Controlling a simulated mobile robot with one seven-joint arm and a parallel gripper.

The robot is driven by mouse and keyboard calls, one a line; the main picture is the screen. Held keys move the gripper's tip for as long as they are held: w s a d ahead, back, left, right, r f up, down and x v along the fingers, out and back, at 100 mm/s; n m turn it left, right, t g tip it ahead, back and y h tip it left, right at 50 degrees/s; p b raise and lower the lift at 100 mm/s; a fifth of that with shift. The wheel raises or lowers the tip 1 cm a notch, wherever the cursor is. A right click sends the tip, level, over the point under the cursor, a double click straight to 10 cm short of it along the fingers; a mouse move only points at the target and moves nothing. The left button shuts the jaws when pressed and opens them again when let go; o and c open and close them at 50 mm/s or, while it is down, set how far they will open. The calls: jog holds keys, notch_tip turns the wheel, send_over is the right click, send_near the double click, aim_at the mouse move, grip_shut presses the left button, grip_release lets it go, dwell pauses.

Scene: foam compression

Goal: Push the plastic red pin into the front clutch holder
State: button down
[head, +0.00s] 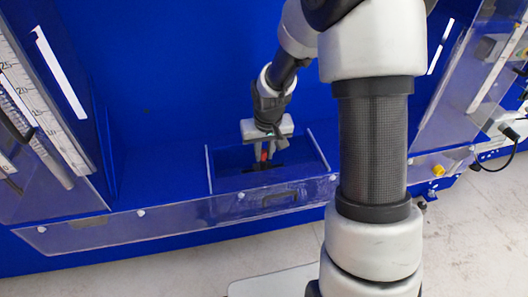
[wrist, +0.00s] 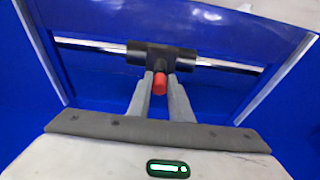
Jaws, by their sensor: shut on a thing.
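The red pin (wrist: 160,82) shows between the two grey fingers of my gripper (wrist: 161,88) in the wrist view. The gripper is shut on it. The black clutch holder (wrist: 161,54) sits on a metal rod just beyond the fingertips, its stem lined up with the pin. I cannot tell how far the pin is inside the holder. In the head view my gripper (head: 264,154) points down into a clear-walled compartment, with the red pin (head: 264,156) a small spot at its fingertips. The dark holder (head: 262,167) is just below, partly hidden by the fingers.
The metal rod (wrist: 222,66) runs across the compartment between blue walls. A clear front panel (head: 160,221) closes the near side. Ruler-marked panels (head: 35,95) stand at the left, and a clear panel with fittings stands at the right. The blue floor left of the compartment is clear.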

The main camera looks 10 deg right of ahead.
aim_at(263, 150)
jog(key=shift+f+b, duration=0.3)
jog(key=shift+f, duration=0.15)
jog(key=c, duration=1.5)
grip_release()
jog(key=shift+c, duration=0.2)
jog(key=shift+w+p+v, duration=0.25)
jog(key=shift+p+v, duration=0.5)
jog(key=shift+v, duration=0.2)
jog(key=shift+w+p+v, duration=0.2)
jog(key=shift+p+v, duration=0.5)
jog(key=shift+v, duration=0.3)
jog(key=shift+w+p+v, duration=0.25)
jog(key=shift+p+v, duration=0.5)
jog(key=shift+v, duration=0.2)
jog(key=shift+r, duration=0.2)
